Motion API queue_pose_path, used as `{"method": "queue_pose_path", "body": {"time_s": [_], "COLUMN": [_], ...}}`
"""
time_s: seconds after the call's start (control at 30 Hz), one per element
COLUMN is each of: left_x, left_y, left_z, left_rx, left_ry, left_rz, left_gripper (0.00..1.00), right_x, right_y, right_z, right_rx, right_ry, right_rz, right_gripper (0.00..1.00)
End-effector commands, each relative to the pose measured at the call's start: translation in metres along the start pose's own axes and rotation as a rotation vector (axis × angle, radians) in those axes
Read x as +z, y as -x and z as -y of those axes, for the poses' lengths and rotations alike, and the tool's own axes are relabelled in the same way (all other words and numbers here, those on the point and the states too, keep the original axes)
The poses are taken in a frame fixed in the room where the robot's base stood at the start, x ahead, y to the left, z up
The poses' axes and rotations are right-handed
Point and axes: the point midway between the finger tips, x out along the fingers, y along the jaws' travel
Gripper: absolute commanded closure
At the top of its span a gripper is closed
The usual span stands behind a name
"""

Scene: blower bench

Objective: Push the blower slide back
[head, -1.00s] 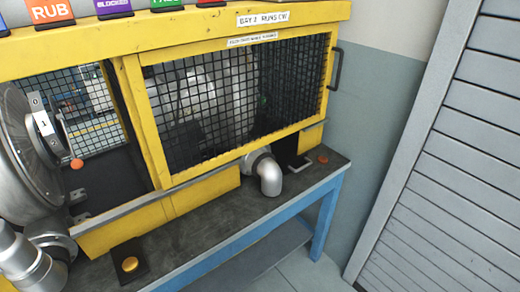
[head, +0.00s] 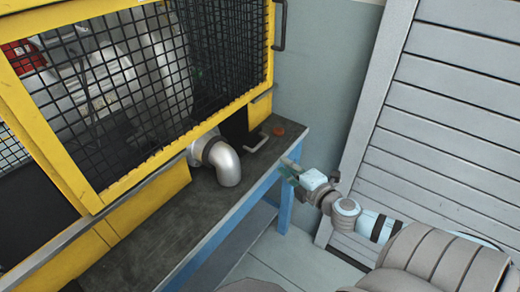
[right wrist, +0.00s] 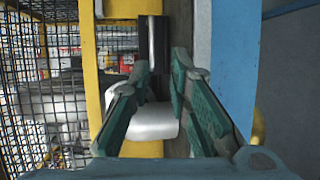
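The slide looks to be the dark piece (head: 236,130) at the right end of the yellow blower housing, with a pale metal handle (head: 256,144) low on its front, just above the bench. My right gripper (head: 289,166) is just off the bench's front right edge, to the right of the handle and apart from it in the head view. In the right wrist view its two green-padded fingers (right wrist: 162,72) are spread with a gap between them. A pale metal part (right wrist: 150,122) shows behind the fingers; I cannot tell whether it is the handle. My left gripper is out of view.
A silver elbow pipe (head: 226,163) sticks out left of the handle. A grey slatted shutter (head: 430,110) stands at the right. The bench's front strip is mostly clear.

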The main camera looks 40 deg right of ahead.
Motion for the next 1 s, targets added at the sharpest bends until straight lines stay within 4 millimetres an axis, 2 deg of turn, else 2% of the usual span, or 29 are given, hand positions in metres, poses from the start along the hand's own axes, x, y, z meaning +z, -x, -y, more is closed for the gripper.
{"method": "queue_pose_path", "body": {"time_s": [0.07, 0.17, 0.33, 0.5, 0.6, 0.8, 1.0], "left_x": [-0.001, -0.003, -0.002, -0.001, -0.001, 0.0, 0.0], "left_y": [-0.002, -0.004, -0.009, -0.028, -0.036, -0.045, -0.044], "left_z": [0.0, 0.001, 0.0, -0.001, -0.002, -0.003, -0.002], "left_rx": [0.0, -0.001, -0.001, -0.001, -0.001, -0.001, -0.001], "left_ry": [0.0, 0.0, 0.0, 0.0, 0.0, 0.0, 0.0], "left_rz": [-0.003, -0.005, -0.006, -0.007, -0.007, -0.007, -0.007], "left_gripper": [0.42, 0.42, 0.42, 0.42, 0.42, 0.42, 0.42], "right_x": [-0.005, -0.005, -0.005, -0.005, -0.006, -0.006, -0.006], "right_y": [-0.004, -0.02, -0.062, -0.103, -0.12, -0.14, -0.142], "right_z": [-0.01, -0.011, -0.011, -0.008, -0.009, -0.011, -0.012], "right_rx": [0.022, 0.024, 0.026, 0.024, 0.024, 0.02, 0.02], "right_ry": [0.019, 0.014, 0.003, 0.005, 0.007, 0.01, 0.012], "right_rz": [-0.014, -0.011, -0.011, -0.008, -0.011, -0.011, -0.012], "right_gripper": [0.82, 0.82, 0.82, 0.82, 0.82, 0.82, 0.82]}}
